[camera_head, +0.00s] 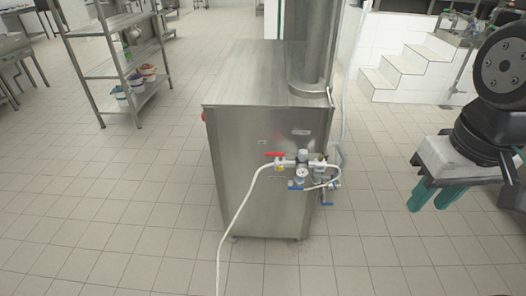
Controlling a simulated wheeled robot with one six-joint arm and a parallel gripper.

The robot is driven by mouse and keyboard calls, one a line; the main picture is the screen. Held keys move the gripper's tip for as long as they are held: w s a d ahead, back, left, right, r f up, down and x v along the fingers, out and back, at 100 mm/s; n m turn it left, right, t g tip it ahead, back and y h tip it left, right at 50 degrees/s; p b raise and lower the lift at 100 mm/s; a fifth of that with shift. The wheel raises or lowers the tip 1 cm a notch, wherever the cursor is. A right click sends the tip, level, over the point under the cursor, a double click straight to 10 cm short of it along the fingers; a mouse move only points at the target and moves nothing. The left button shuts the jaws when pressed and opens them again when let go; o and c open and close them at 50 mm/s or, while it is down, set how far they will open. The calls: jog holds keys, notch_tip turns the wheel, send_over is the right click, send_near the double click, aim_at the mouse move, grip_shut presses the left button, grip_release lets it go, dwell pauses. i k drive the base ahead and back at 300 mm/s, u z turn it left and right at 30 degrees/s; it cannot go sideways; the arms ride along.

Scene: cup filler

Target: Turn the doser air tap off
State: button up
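The steel cabinet of the machine (235,150) stands in the middle of the floor. An air assembly with a round gauge (302,173) is mounted on its front face. A tap with a red lever (275,154) sits at the assembly's upper left, its lever lying about level. A blue lever (296,187) is below the gauge, and another blue lever (329,204) is lower right. I cannot tell from labels which tap is the doser's. My gripper (436,198) hangs at the right, well apart from the assembly, its green fingers pointing down, spread and empty.
A white hose (236,220) runs from the assembly down to the floor in front. A steel shelf rack (110,70) with buckets stands at the left. White steps (400,70) are at the back right. The tiled floor around the cabinet is clear.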

aim_at(281, 155)
jog(key=u, duration=0.25)
jog(key=i, duration=1.05)
jog(key=z, duration=0.85)
